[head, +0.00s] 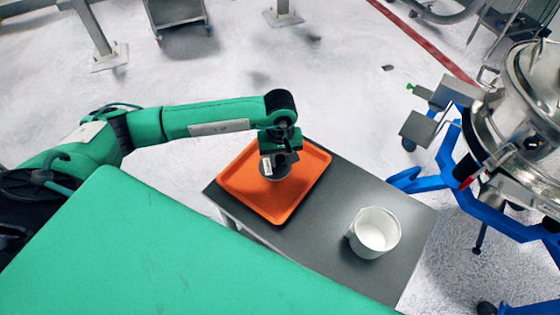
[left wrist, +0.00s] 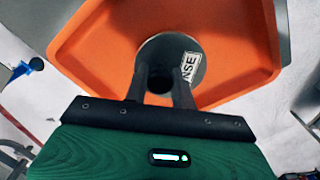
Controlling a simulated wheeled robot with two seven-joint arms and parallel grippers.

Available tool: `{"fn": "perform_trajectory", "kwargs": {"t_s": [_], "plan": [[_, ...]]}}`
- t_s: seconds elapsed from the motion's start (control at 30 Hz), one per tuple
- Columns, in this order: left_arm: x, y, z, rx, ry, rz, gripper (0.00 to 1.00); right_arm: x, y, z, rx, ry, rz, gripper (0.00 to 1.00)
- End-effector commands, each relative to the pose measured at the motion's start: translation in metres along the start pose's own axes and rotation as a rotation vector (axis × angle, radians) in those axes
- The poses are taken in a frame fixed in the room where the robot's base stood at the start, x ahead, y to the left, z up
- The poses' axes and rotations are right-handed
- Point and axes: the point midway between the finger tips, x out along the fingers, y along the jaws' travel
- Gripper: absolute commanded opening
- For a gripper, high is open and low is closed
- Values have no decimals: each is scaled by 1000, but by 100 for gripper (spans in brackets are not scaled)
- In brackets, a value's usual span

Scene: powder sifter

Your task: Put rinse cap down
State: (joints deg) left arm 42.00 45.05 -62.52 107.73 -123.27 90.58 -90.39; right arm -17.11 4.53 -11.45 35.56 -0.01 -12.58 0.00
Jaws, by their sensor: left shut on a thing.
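The rinse cap (head: 270,171) is a dark grey round cap with a white label, seen over the orange tray (head: 243,182). In the left wrist view the rinse cap (left wrist: 207,62) shows part of its label, reading "NSE", and a dark knob in its middle. My left gripper (head: 280,158) is above the tray, pointing down, with its fingers (left wrist: 163,90) shut on the cap's knob. The cap lies within the tray's outline; I cannot tell whether it touches the tray floor. My right gripper is not in view.
The tray sits on a dark grey table (head: 330,235). A white cup-like container (head: 376,232) stands on the table's right part. A steel machine on a blue frame (head: 460,180) stands at the right. Bare table lies between tray and container.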

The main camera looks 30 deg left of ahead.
Motion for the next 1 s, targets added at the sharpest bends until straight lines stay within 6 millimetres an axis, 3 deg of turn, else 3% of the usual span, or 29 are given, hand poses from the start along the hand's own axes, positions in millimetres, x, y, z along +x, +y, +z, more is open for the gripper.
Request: {"fn": "perform_trajectory", "kwargs": {"t_s": [0.2,0.57,0.6,0.67,1.0], "plan": [[28,0,0,-1,-1,0,0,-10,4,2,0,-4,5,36],[33,0,0,0,1,1,0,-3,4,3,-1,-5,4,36],[31,0,0,0,0,0,34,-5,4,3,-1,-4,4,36],[31,0,0,0,0,0,45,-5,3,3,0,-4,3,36],[29,0,0,-1,0,0,47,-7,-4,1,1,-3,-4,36]]}}
